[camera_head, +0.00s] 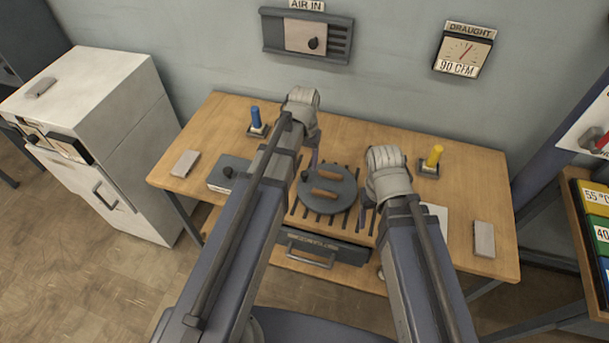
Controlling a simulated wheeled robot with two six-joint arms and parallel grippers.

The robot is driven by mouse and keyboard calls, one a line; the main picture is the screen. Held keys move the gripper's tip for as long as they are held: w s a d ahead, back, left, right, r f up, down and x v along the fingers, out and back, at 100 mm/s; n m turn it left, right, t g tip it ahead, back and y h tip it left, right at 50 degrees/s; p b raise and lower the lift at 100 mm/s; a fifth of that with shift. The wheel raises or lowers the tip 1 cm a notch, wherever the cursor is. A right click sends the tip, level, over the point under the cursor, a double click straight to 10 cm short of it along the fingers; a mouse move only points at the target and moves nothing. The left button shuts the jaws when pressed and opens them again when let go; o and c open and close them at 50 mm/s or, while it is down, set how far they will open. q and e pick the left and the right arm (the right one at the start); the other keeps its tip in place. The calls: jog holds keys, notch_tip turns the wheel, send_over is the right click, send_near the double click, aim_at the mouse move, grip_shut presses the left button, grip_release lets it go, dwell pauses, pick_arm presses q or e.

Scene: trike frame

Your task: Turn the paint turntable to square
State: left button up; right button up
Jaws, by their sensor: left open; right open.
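The paint turntable (343,202) is a dark grey round disc on a slotted grate in the middle of the wooden table. Two brown bars lie across its top, and a small dark knob shows at its upper left. My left gripper (308,160) is open beside the disc's far left edge, largely hidden behind its own wrist and arm. My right gripper (370,210) is open close to the disc's right edge, its fingers pointing down. I cannot tell whether either gripper touches the disc.
A drawer (322,247) with a handle is under the table's front. A blue cylinder (256,117) and a yellow cylinder (434,155) stand on small bases. Grey blocks (185,163) (484,238) lie at both ends. A white cabinet (92,95) stands left; bare tabletop (350,132) lies behind the turntable.

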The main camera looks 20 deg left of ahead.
aim_at(304, 173)
pick_arm(q)
notch_tip(304, 173, down, 7)
jog(key=b, duration=0.6)
jog(key=shift+r, duration=0.15)
pick_arm(e)
notch_tip(304, 173, down, 7)
jog(key=shift+r, duration=0.1)
pick_arm(q)
jog(key=shift+c, duration=0.3)
pick_arm(e)
jog(key=shift+r, duration=0.1)
pick_arm(q)
grip_shut()
